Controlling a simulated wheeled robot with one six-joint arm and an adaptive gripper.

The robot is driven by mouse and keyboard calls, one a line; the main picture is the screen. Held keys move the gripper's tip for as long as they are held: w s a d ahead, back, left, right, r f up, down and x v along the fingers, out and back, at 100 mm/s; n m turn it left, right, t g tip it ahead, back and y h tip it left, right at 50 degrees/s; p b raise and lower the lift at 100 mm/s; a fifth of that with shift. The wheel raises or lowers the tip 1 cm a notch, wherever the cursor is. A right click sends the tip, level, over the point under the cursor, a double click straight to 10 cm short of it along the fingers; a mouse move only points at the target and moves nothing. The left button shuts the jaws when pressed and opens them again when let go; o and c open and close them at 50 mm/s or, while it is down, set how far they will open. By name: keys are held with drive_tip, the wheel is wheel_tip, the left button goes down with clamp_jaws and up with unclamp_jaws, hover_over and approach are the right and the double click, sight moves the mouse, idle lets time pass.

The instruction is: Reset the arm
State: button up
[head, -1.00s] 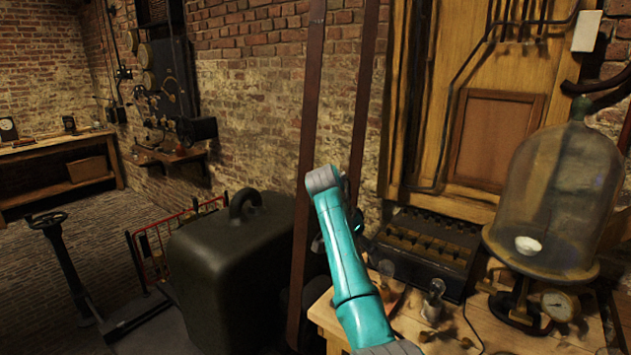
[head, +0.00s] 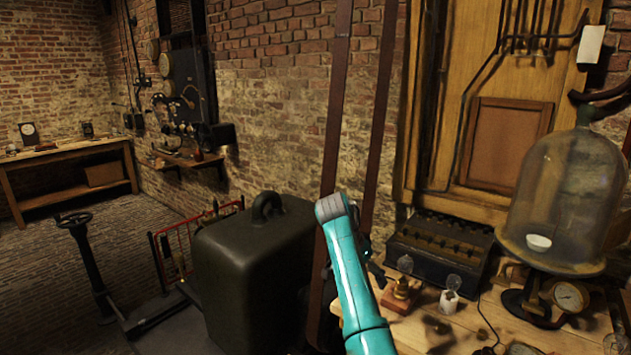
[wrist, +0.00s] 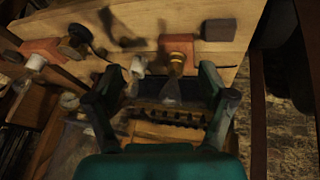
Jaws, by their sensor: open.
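My teal arm (head: 353,275) rises from the bottom of the head view, bent over in front of the wooden bench. In the wrist view my gripper (wrist: 162,88) is open, with its two dark fingers spread apart. Nothing appears held. In the head view the fingers are mostly hidden behind the arm.
The bench (head: 412,336) carries a dark box with a row of cells (head: 440,247), small bulbs (head: 449,297), a glass bell jar (head: 563,195) and a round gauge (head: 569,297). A large dark green weight (head: 248,270) stands left of my arm. Open floor lies at the far left.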

drive_tip(key=s+d+f+n+t, duration=0.1)
drive_tip(key=s+f, duration=0.2)
drive_tip(key=f, duration=0.6)
drive_tip(key=s+d+f+n+t+y, duration=0.1)
drive_tip(key=s+f, duration=0.1)
drive_tip(key=f, duration=0.7)
drive_tip(key=s+d+f+n+t, duration=0.1)
drive_tip(key=s+f+n, duration=0.15)
drive_tip(key=f, duration=0.65)
drive_tip(key=s+d+f+n+t+y, duration=0.1)
drive_tip(key=s+f+t, duration=0.1)
drive_tip(key=s+f, duration=0.6)
drive_tip(key=s+d+f+n+t+y, duration=0.1)
drive_tip(key=s+f, duration=0.4)
drive_tip(key=s, duration=0.7)
drive_tip(key=s+r+n+t+y, duration=0.1)
drive_tip(key=s+r+t, duration=0.1)
drive_tip(key=s, duration=0.9)
drive_tip(key=s+r+n+t+y, duration=0.1)
drive_tip(key=s+r+t, duration=0.15)
drive_tip(key=s, duration=0.75)
drive_tip(key=s+r+t, duration=0.1)
drive_tip(key=s+r, duration=0.8)
drive_tip(key=r, duration=0.2)
drive_tip(key=s+r+n+t, duration=0.1)
drive_tip(key=s+r+t, duration=0.1)
drive_tip(key=s+r, duration=0.7)
wheel_tip(320, 180, up, 3)
drive_tip(key=shift+r, duration=0.2)
